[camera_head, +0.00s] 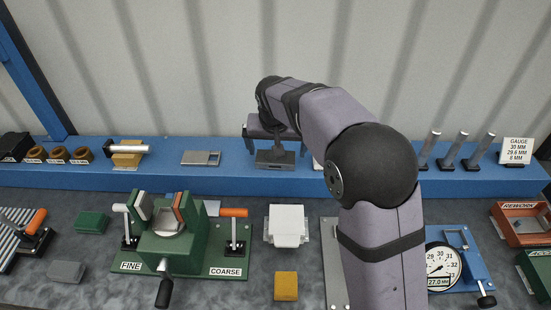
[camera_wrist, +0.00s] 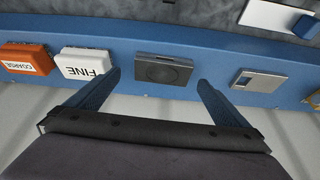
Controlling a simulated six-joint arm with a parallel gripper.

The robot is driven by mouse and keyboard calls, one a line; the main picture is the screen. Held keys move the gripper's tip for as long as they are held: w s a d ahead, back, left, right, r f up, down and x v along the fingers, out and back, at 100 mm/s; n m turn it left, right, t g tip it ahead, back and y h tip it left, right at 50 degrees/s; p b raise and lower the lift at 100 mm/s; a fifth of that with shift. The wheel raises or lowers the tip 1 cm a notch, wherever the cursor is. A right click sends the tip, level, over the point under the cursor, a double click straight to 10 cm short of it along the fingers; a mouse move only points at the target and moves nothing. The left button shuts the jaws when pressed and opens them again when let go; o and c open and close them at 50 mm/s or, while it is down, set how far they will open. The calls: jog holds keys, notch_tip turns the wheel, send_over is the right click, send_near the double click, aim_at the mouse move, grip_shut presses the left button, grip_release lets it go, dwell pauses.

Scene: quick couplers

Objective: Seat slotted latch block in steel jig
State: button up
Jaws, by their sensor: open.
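My gripper (camera_head: 275,145) is open over the blue shelf at the back, its two fingers spread. A dark grey block (camera_head: 275,158) with a raised upper part sits on the shelf below it. In the wrist view the dark block (camera_wrist: 162,70) shows a round mark on its face and lies between the open fingertips (camera_wrist: 159,76), with a gap on each side. I cannot tell for sure whether it is the slotted latch block. A steel plate (camera_head: 334,250) on the bench is partly hidden by my arm; I cannot tell if it is the steel jig.
A flat silver piece (camera_head: 200,157) with a slot lies left on the shelf (camera_head: 350,180). A green vise fixture (camera_head: 175,245), white block (camera_head: 288,225), yellow block (camera_head: 286,286) and dial gauge (camera_head: 443,268) occupy the bench.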

aim_at(275, 159)
jog(key=shift+w+a+f+p, duration=0.25)
jog(key=shift+w+f+p, duration=0.2)
jog(key=shift+w+f, duration=0.3)
jog(key=shift+w+p+x, duration=0.25)
jog(key=shift+p+x, duration=1.15)
jog(key=shift+x, duration=0.6)
jog(key=shift+w+a+f, duration=0.1)
jog(key=shift+w+f, duration=0.15)
jog(key=shift+f, duration=0.3)
jog(key=c, duration=1.4)
jog(key=shift+w+r, duration=0.2)
jog(key=shift+r, duration=0.05)
jog(key=c, duration=0.4)
jog(key=shift+o, duration=0.2)
notch_tip(275, 159, up, 10)
jog(key=b, duration=0.2)
jog(key=shift+b, duration=0.35)
